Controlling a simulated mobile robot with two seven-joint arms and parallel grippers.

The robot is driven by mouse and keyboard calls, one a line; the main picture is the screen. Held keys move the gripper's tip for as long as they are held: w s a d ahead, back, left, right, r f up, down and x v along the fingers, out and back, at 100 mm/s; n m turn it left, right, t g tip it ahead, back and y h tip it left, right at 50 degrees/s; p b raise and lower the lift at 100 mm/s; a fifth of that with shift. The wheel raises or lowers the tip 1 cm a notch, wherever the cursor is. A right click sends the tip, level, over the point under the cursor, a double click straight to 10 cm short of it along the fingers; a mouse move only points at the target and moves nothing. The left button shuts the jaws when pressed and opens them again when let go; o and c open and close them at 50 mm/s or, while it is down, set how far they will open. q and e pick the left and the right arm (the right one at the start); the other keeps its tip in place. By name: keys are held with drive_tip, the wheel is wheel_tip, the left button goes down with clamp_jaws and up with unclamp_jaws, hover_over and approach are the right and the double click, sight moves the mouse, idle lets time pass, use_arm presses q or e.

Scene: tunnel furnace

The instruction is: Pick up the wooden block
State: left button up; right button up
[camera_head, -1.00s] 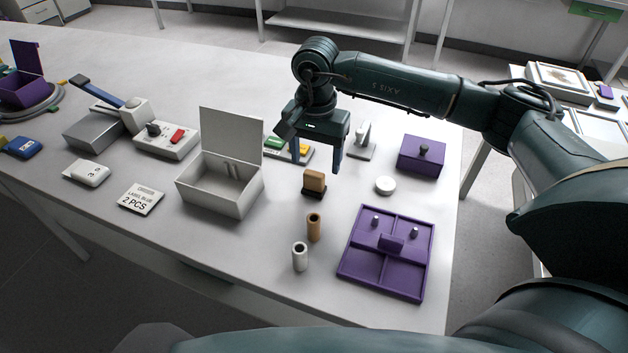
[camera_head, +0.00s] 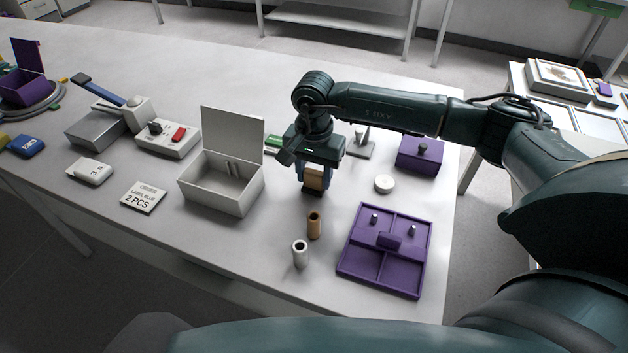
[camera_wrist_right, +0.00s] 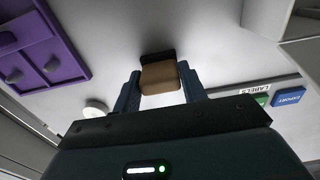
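The wooden block (camera_head: 313,180) is a small tan block on a dark base (camera_head: 312,193) on the white table. My right gripper (camera_head: 314,178) is above it, pointing down, with its blue fingers on either side of the block. In the right wrist view the block (camera_wrist_right: 160,78) sits between the two fingertips, which look pressed against its sides. The dark base still appears at the table surface; I see no clear lift. My left gripper is out of view.
A brown cylinder (camera_head: 314,226) and a white cylinder (camera_head: 300,254) stand in front. A purple tray (camera_head: 345,268) and a white disc (camera_head: 384,184) are to the right. An open white box (camera_head: 212,197) is close on the left. A purple lidded box (camera_head: 420,156) stands behind right.

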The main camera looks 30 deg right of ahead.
drive_tip(key=c, duration=0.5)
